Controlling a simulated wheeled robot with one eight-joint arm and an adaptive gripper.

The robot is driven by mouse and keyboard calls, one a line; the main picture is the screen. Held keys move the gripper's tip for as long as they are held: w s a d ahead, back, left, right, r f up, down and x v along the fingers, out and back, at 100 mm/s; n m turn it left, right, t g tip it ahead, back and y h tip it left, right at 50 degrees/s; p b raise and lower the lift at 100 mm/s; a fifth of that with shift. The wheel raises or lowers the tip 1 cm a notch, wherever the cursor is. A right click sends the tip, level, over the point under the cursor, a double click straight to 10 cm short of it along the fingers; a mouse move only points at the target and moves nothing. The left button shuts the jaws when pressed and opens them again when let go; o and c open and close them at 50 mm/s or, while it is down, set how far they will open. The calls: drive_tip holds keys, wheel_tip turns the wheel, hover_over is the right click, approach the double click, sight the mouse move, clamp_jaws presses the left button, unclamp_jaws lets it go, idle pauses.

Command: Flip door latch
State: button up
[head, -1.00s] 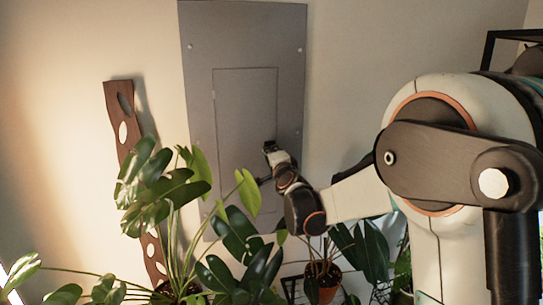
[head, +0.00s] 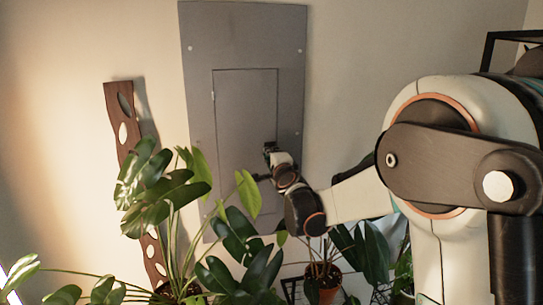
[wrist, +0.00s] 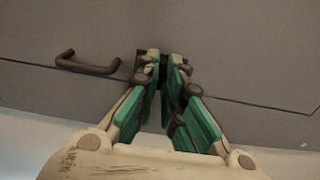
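The grey panel door (head: 240,120) is set in a tall grey wall cabinet (head: 200,110) and sits flush in its frame. My gripper (head: 269,148) is at the door's right edge, around mid-height of the cabinet. In the wrist view, my gripper (wrist: 163,62) has its green-padded fingertips close together, with a narrow gap between them. They are closed around a small dark door latch (wrist: 140,62), which they mostly hide. A dark bar handle (wrist: 88,66) is left of the fingertips in the wrist view, apart from them.
A potted plant (head: 322,280) stands below my arm. A brown wooden board with holes (head: 122,110) leans on the wall at left. The wall right of the cabinet is bare.

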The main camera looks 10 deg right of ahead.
drive_tip(key=o, duration=0.3)
drive_tip(key=shift+o, duration=0.2)
drive_tip(key=s, duration=1.2)
drive_tip(key=s+a+f+n+g+y+b, duration=0.2)
drive_tip(key=s+f+n+g, duration=0.15)
drive_tip(key=s+n, duration=0.35)
drive_tip(key=s+a+f+n+g+y+b, duration=0.1)
drive_tip(key=s+a+f+n+g+b, duration=0.2)
drive_tip(key=s, duration=0.6)
drive_tip(key=s+d+f+n+g+h+b, duration=0.1)
drive_tip(key=s+d+f+n+g, duration=0.1)
drive_tip(key=s+f+n, duration=0.2)
drive_tip(key=s+d+f+n+g+h+b, duration=0.1)
drive_tip(key=s+d+f+n+g+h, duration=0.1)
drive_tip(key=s+f, duration=0.8)
drive_tip(key=s+d+n, duration=0.1)
drive_tip(key=s+n, duration=0.1)
drive_tip(key=s, duration=0.3)
drive_tip(key=shift+b, duration=0.35)
